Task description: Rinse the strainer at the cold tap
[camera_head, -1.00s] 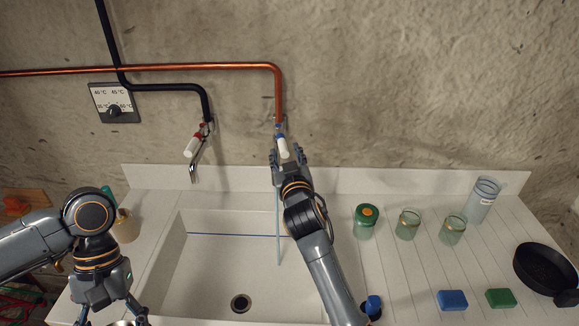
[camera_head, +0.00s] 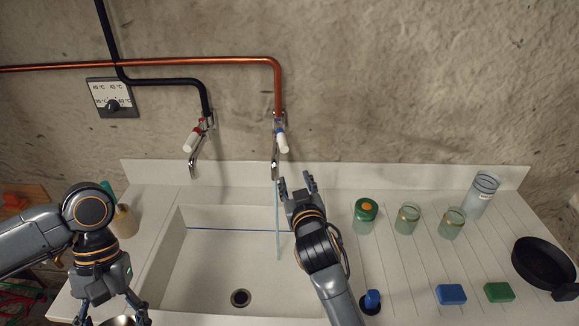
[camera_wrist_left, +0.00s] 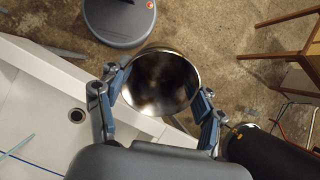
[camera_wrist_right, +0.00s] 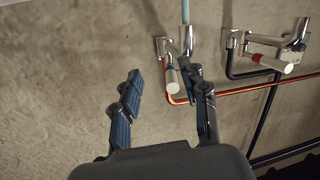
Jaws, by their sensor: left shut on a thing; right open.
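The strainer (camera_wrist_left: 158,82) is a shiny round metal bowl in the left wrist view. My left gripper (camera_wrist_left: 160,92) is shut on it, with fingers at both sides; only its rim (camera_head: 118,321) shows at the head view's bottom edge. The cold tap (camera_head: 282,141) has a white lever with a blue mark. A pale blue stream of water (camera_head: 277,225) runs from its spout into the sink (camera_head: 215,255). My right gripper (camera_head: 297,184) is open and empty, just below and right of the cold tap. The tap's lever (camera_wrist_right: 171,76) also shows in the right wrist view.
The hot tap (camera_head: 192,141), marked red, is left of the cold one; no stream shows under it. Jars (camera_head: 407,219), a blue sponge (camera_head: 451,294), a green sponge (camera_head: 498,292) and a black pan (camera_head: 541,262) stand on the right drainboard. The sink middle is open.

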